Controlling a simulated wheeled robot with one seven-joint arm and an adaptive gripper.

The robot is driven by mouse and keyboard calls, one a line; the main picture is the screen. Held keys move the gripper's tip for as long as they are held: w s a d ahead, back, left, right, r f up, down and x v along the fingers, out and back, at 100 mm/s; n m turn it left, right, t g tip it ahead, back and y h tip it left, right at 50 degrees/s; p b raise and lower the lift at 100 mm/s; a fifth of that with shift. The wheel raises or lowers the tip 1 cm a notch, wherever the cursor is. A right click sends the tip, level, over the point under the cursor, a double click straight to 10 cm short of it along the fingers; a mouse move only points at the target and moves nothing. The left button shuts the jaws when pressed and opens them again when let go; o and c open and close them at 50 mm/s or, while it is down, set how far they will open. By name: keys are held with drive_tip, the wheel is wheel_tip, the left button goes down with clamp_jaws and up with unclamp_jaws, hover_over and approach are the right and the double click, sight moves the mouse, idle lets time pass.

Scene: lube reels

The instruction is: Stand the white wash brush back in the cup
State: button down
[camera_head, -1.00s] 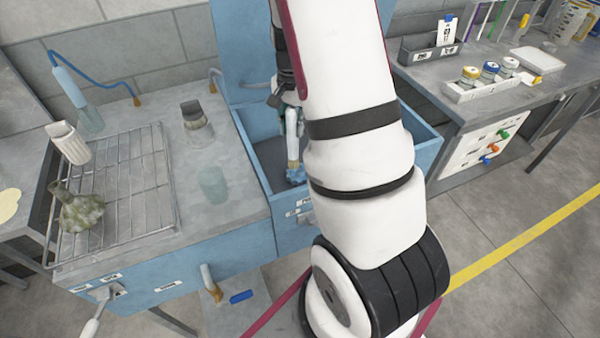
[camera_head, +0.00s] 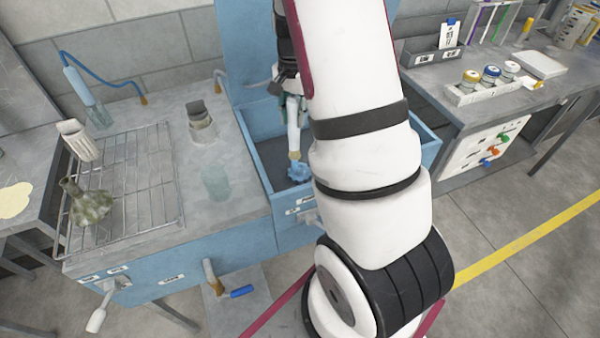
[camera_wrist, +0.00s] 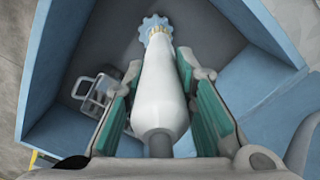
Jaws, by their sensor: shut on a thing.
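The white wash brush (camera_head: 293,125) has a thick white handle, a yellowish neck and a blue scalloped head. It hangs head down within the blue-walled basin. My gripper (camera_head: 291,92) is shut on its handle; in the wrist view the brush (camera_wrist: 158,95) lies between the green finger pads of my gripper (camera_wrist: 160,85), its head pointing away. I cannot tell whether the head touches the basin floor. A translucent greenish cup (camera_head: 216,183) stands upright on the grey counter, left of the basin and apart from the brush.
The blue basin (camera_head: 262,128) walls surround the brush. A metal fitting (camera_wrist: 97,90) shows beside it in the wrist view. A wire rack (camera_head: 150,190) with a stained flask (camera_head: 88,203) and a dark-topped vessel (camera_head: 199,122) stand on the counter. My arm hides part of the basin.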

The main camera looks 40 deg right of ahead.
drive_tip(key=shift+r+p, duration=2.45)
drive_tip(key=shift+r, duration=4.6)
drive_tip(key=w+a+p, duration=0.1)
drive_tip(key=a+p, duration=0.3)
drive_tip(key=a, duration=2)
drive_tip(key=shift+w, duration=0.15)
drive_tip(key=shift+a, duration=0.1)
wheel_tip(320, 180, down, 8)
drive_tip(key=shift+f+b, duration=0.2)
drive_tip(key=shift+b, duration=0.1)
drive_tip(key=shift+f, duration=0.55)
drive_tip(key=c, duration=1.2)
unclamp_jaws()
drive_tip(key=shift+c, duration=0.2)
